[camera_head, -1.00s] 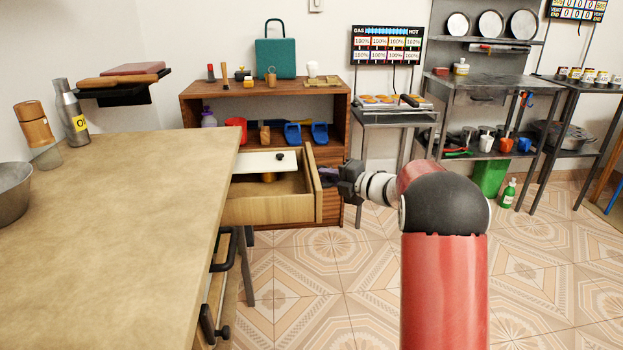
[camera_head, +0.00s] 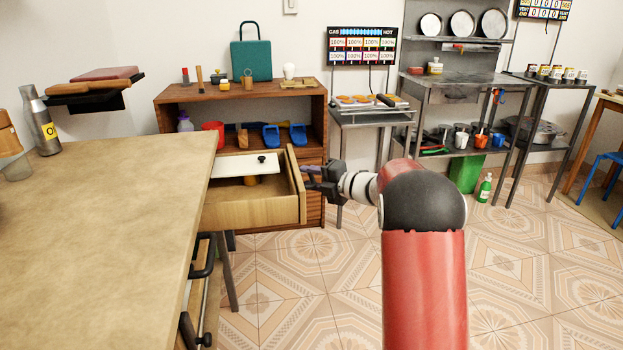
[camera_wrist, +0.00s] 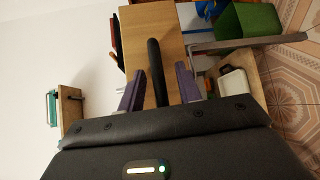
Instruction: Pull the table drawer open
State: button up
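The light wood table drawer (camera_head: 250,212) stands well out from the right side of the table (camera_head: 110,200). A white panel with a dark knob (camera_head: 245,165) and a small wooden cylinder (camera_head: 250,181) show inside it. My gripper (camera_head: 313,182) is at the outer face of the drawer front. In the wrist view, the drawer front (camera_wrist: 135,35) lies ahead and its black bar handle (camera_wrist: 154,58) stands between my purple fingers (camera_wrist: 158,82). The fingers are apart, with gaps on both sides of the handle. The handle is hidden in the head view.
A wooden shelf unit (camera_head: 180,95) stands behind the drawer. Black handles (camera_head: 204,258) stick out from the table's side below it. A metal stove stand (camera_head: 372,118) and rack (camera_head: 460,82) stand further back.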

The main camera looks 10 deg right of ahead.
jog(key=v, duration=0.8)
jog(key=shift+b, duration=0.35)
jog(key=shift+w, duration=0.1)
